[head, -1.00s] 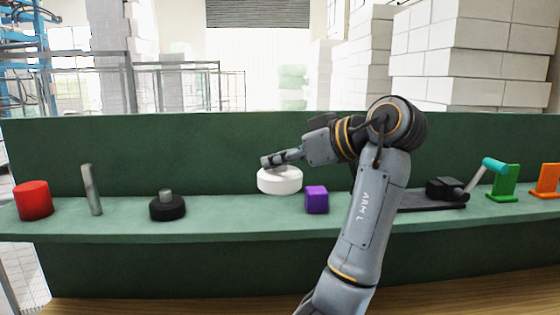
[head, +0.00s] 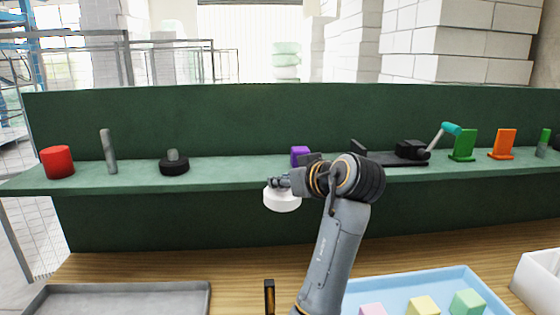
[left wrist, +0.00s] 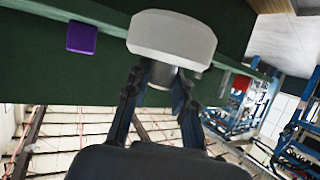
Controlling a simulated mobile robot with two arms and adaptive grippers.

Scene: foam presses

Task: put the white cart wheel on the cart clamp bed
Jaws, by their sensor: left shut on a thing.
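The white cart wheel (head: 282,200) is held in my left gripper (head: 280,183), in front of the green shelf's edge. In the left wrist view the wheel (left wrist: 172,35) shows as a thick white disc with a grey hub, and the fingers of my left gripper (left wrist: 160,78) are shut on the hub. The cart clamp bed (head: 400,163) appears to be the black base to the right on the shelf, with a black block and a teal-handled lever; my arm stands left of it.
On the green shelf (head: 230,170) stand a red cylinder (head: 57,162), a grey rod (head: 108,152), a black wheel (head: 174,164), a purple cube (head: 299,156), a green stand (head: 463,146) and an orange stand (head: 502,145). Below are a grey tray (head: 130,287) and a blue tray (head: 385,280).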

